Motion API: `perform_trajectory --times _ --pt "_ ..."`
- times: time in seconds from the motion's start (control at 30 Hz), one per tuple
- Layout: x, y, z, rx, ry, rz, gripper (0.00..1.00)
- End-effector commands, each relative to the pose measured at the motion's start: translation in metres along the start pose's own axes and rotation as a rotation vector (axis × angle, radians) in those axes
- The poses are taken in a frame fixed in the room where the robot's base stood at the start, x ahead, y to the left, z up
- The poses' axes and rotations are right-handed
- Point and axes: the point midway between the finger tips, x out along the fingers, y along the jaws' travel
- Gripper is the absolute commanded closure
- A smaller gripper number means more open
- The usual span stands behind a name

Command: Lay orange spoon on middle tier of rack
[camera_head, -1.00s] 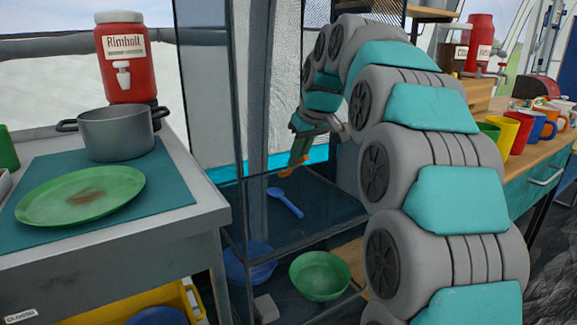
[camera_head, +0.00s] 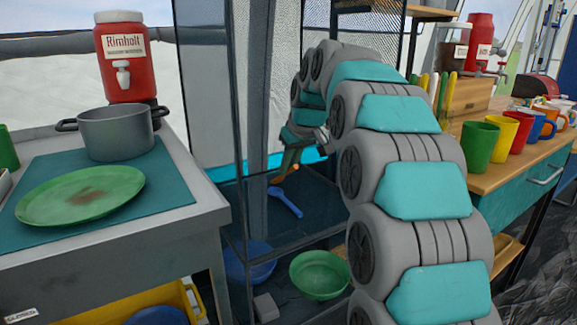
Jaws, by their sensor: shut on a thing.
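The rack (camera_head: 318,222) is a dark-framed stand with mesh sides behind my arm. A blue spoon (camera_head: 286,203) lies on its middle tier. My gripper (camera_head: 290,165) is inside the rack, low over the back of that tier, and is shut on the orange spoon (camera_head: 283,177). Only a small orange part of the spoon shows, just behind the blue spoon. I cannot tell whether the orange spoon touches the tier. My arm hides the right part of the rack.
A blue bowl (camera_head: 249,262) and a green bowl (camera_head: 320,275) are on the tier below. A counter on the left holds a pot (camera_head: 115,132) and a green plate (camera_head: 82,195). Cups, including a green cup (camera_head: 480,146), stand on the right table. The middle tier's front is clear.

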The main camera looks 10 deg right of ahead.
Motion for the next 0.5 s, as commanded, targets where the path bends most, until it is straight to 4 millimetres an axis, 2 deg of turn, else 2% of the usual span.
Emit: perform_trajectory --times 0.17,0.2,0.43,0.5 --pt "0.0023 -0.0001 0.0012 0.000 0.000 0.000 1.00" --pt "0.0027 -0.0001 0.0013 0.000 0.000 0.000 0.85" --pt "0.0020 -0.0001 0.0010 0.000 0.000 0.000 0.59" --pt "0.0020 -0.0001 0.0010 0.000 0.000 0.000 0.56"
